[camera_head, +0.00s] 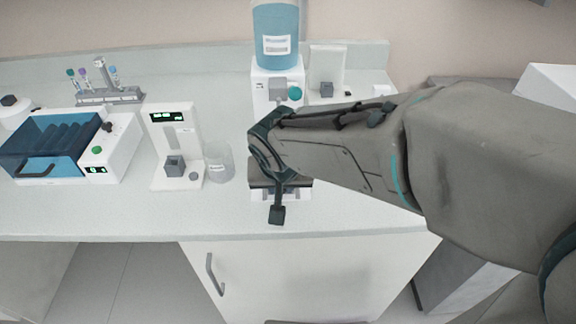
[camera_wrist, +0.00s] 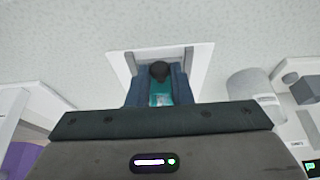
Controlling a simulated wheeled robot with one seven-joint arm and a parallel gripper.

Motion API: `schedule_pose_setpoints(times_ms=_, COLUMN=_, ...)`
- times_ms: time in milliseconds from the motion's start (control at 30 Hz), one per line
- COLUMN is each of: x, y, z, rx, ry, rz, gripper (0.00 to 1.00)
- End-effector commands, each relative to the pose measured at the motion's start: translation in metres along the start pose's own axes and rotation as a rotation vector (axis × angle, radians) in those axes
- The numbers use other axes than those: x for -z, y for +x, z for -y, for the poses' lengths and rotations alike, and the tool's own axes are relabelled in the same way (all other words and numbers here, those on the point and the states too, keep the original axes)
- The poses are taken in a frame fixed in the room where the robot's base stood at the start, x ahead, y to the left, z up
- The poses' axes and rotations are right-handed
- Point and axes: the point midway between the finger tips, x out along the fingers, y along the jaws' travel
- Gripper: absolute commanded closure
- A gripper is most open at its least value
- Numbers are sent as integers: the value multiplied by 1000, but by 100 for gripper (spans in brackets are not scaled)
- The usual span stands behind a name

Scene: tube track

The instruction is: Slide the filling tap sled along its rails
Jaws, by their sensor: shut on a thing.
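The filling tap sled shows in the wrist view as a dark round knob (camera_wrist: 159,70) and a small teal part between my fingers. My gripper (camera_wrist: 160,84) is shut on this knobbed piece, one blue-grey finger on each side. A white rail frame (camera_wrist: 190,62) surrounds it on the worktop.
Behind my wrist stands a white dispenser with a blue reservoir (camera_head: 275,35) and a teal knob (camera_head: 294,94). A clear beaker (camera_head: 218,163) and a white display stand (camera_head: 176,142) are to the left. A blue-lidded machine (camera_head: 50,146) stands further left.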

Motion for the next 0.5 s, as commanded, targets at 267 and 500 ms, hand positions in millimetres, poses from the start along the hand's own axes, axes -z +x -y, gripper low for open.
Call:
schedule_pose_setpoints(times_ms=267, x=-2, y=-1, z=1, rx=-1, ry=-4, rz=5, gripper=59)
schedule_pose_setpoints(times_ms=500, x=-1, y=0, z=-2, rx=-3, ry=2, rz=4, gripper=58)
